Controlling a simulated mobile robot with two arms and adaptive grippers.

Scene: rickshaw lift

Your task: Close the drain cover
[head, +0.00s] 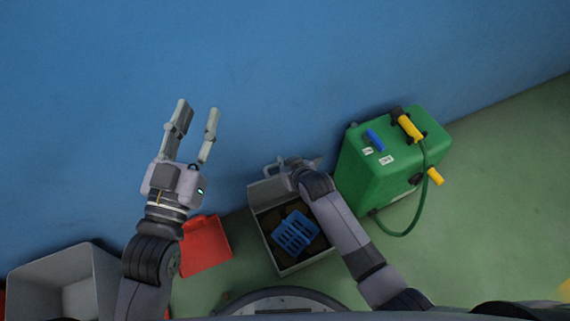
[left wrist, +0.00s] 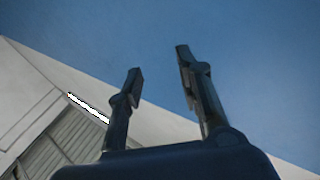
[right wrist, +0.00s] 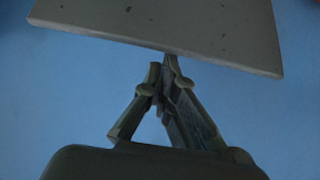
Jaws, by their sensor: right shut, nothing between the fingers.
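The drain box (head: 291,268) is an open grey box on the floor with a blue slotted basket (head: 295,232) in its dark inside. Its grey cover (head: 267,191) stands raised at the wall side, partly hidden by my right arm. My right gripper (head: 300,160) is at the top of the cover, mostly hidden behind its own wrist. In the right wrist view its fingertips (right wrist: 164,65) are shut and empty, close to the edge of the grey cover panel (right wrist: 170,28); I cannot tell whether they touch. My left gripper (head: 198,106) is open and empty, raised left of the box.
A green tank (head: 385,165) with yellow handles and a green hose stands close right of the box. A red dustpan-like thing (head: 205,246) lies left of it. A grey bin (head: 62,288) stands at the lower left. A blue wall (head: 270,70) is behind. Green floor is free at right.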

